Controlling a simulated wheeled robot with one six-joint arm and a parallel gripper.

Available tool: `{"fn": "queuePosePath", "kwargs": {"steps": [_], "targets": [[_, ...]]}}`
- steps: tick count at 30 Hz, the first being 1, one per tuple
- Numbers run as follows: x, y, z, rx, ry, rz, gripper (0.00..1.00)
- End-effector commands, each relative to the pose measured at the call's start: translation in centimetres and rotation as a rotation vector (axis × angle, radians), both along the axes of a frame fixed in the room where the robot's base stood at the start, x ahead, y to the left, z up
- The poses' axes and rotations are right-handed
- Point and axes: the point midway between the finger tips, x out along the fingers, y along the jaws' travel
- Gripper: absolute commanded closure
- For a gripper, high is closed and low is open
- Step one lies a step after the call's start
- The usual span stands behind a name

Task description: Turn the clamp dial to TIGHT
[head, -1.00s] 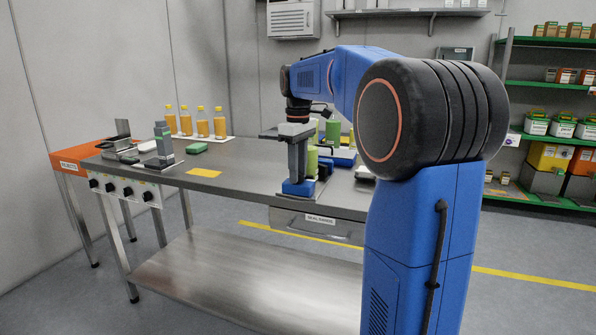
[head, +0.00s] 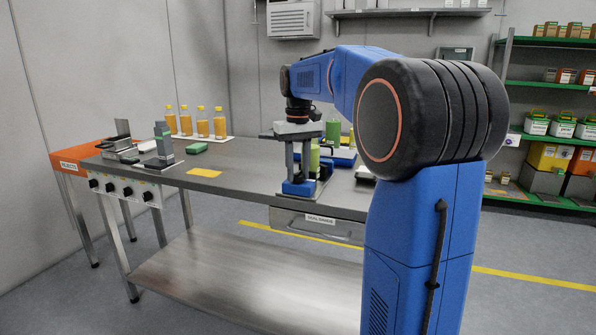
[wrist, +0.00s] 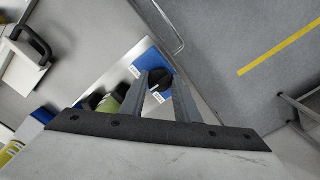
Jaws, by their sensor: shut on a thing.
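The clamp dial (wrist: 160,84) is a round black knob on a blue block (wrist: 147,57) in the wrist view. Two small white labels sit beside the dial, too small to read, so I cannot tell which one it points to. My gripper (wrist: 160,77) has one finger on each side of the dial and is shut on it. In the head view my gripper (head: 298,178) points straight down onto the blue block (head: 298,188) near the table's front edge. The dial itself is hidden there by the fingers.
Several orange bottles (head: 203,122) stand at the back left. A drawer (head: 320,225) hangs below the front edge. The table around the yellow card (head: 204,173) is mostly clear.

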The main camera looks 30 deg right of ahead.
Motion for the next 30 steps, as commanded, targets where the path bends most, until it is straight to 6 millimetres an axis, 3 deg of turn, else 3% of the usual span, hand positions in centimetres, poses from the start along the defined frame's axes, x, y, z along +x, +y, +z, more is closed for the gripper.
{"fn": "queuePosePath", "kwargs": {"steps": [30], "targets": [[0.03, -0.04, 0.06, -0.001, -0.002, -0.613, 0.94]]}}
